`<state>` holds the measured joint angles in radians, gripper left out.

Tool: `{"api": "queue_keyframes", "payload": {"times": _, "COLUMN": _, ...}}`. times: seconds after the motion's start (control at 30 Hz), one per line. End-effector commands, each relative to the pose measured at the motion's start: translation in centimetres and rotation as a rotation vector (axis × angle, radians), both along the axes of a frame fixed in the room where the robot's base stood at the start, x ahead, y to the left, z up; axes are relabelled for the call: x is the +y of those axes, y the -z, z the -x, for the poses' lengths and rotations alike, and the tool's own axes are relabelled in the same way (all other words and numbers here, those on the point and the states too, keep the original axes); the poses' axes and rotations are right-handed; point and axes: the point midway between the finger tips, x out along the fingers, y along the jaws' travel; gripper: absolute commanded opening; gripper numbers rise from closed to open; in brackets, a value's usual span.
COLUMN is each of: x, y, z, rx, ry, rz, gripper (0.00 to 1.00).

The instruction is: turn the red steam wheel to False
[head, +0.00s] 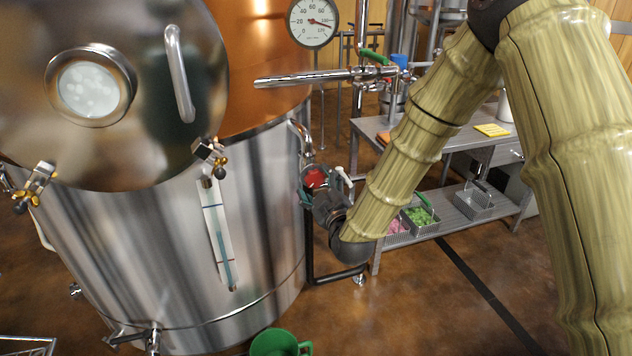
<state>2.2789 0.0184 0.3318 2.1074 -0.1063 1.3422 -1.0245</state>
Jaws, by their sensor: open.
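The red steam wheel (315,177) is a small red disc on the piping at the right side of the big steel and copper vessel, below a curved steel pipe. My gripper (321,193) is at the lower right of the wheel, with its dark body pointing up and left toward it. The gripper is open, and its fingers are small and partly hidden here. I cannot tell whether they touch the wheel or stand just short of it. Part of the wheel's lower edge is covered by the gripper.
The vessel (150,250) fills the left, with a round dial gauge (312,22) at the top. A steel pipe (310,77) juts out above the wheel. A metal table (470,143) with baskets on its lower shelf stands behind my arm. A green bucket (275,342) is on the floor.

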Motion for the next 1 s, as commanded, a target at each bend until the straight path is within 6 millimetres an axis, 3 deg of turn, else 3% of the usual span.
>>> {"api": "queue_keyframes", "payload": {"times": 1.0, "x": 0.8, "y": 0.0, "z": -2.6, "rx": 0.0, "ry": 0.0, "rz": 0.0, "gripper": 0.73}}
